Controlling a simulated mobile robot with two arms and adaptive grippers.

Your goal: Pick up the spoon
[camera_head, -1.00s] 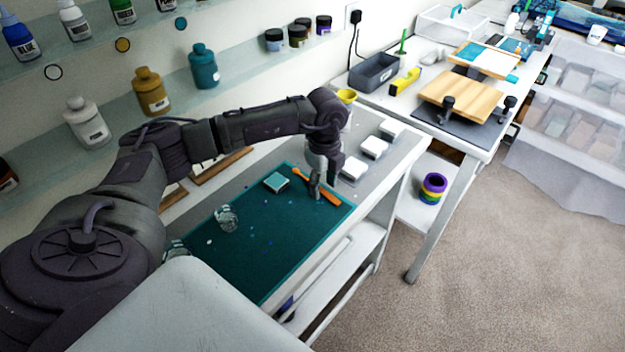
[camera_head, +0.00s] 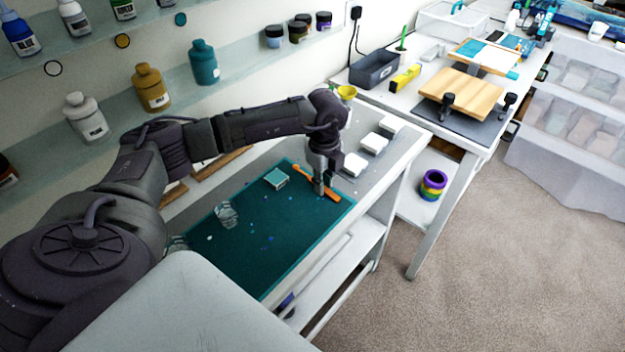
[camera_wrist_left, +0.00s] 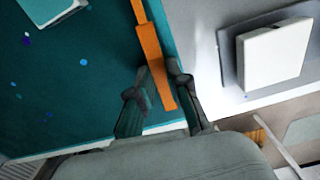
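The orange spoon (camera_head: 332,195) lies on a teal mat (camera_head: 262,262) near its far right edge. My left gripper (camera_head: 319,192) points down over the spoon. In the left wrist view, the spoon's orange handle (camera_wrist_left: 150,44) runs between the two fingers of my left gripper (camera_wrist_left: 158,68), one on each side. The fingertips are very near the handle; whether they press on it I cannot tell. The spoon appears to rest at mat level. My right gripper is not in view.
A pale teal square block (camera_head: 276,178) and a clear cup (camera_head: 226,214) are on the mat. White blocks (camera_head: 355,164) stand in a row right of it. A second table with a wooden board (camera_head: 462,95) stands beyond. The mat's front is mostly clear.

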